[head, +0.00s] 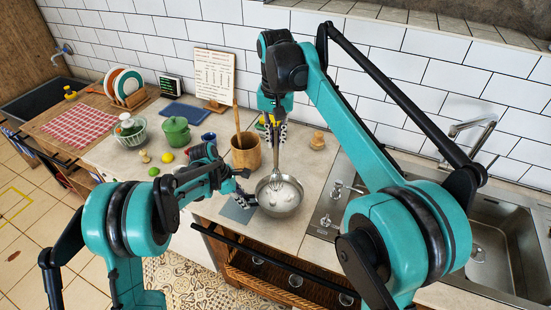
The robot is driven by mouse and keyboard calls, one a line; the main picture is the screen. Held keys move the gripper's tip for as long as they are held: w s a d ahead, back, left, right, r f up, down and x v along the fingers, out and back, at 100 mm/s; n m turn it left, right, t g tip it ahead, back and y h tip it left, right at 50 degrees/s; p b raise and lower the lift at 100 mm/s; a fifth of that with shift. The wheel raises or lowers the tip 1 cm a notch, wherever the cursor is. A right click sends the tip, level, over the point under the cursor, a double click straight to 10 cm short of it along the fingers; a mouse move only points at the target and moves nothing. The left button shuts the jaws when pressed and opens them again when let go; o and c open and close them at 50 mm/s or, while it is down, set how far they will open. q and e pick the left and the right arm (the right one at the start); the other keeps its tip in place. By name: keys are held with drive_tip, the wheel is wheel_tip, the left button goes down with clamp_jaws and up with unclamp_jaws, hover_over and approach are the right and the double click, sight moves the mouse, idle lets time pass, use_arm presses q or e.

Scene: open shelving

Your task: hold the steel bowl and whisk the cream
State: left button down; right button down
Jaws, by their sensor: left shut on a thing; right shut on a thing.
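The steel bowl (286,205) stands on the counter near its front edge, with white cream (291,190) inside. My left gripper (247,192) is at the bowl's left side, shut on its rim. My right gripper (273,132) is above the bowl, pointing down, shut on the whisk (276,158). The whisk is close to upright and its wire end reaches down into the bowl at the cream. How deep the wires sit in the cream is too small to tell.
A wooden utensil pot (245,157) stands just behind my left gripper. A green pot (176,133), a lime (154,171) and a lemon (167,157) are further left.

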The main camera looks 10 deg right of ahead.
use_arm(q)
drive_tip(key=c, duration=1.4)
unclamp_jaws()
drive_tip(key=shift+o, duration=0.2)
drive_tip(key=v, duration=1.2)
